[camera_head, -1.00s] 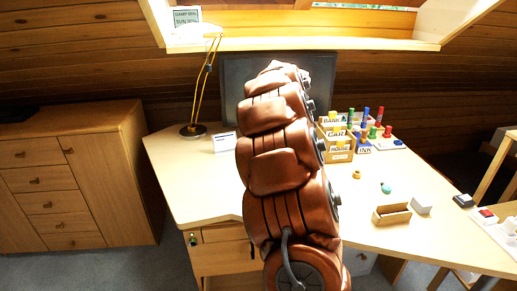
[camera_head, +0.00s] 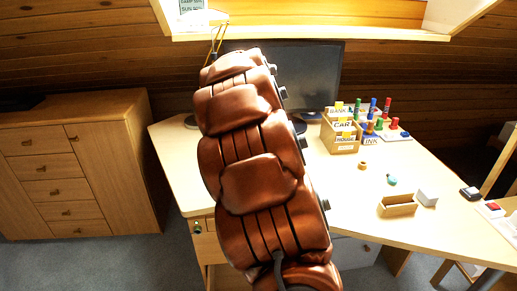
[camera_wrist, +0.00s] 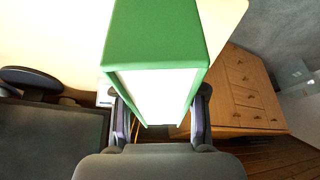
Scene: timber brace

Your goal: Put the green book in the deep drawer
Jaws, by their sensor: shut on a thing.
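The green book (camera_wrist: 155,35) fills the upper middle of the wrist view, with its green cover and white page edges showing. My gripper (camera_wrist: 160,112) is shut on it, one finger on each side. In the head view my arm hides the gripper and the book. The desk (camera_head: 350,215) has a wooden drawer unit (camera_head: 200,245) under its left front, with a lock or knob on the upper front. My arm covers much of this unit, and I cannot tell which drawer is the deep one or whether one is open.
A wooden cabinet (camera_head: 75,180) with several drawers stands at the left and also shows in the wrist view (camera_wrist: 245,95). On the desk are a monitor (camera_head: 318,75), labelled boxes (camera_head: 345,138), markers and a small open box (camera_head: 397,207). Grey floor (camera_head: 130,262) lies between cabinet and desk.

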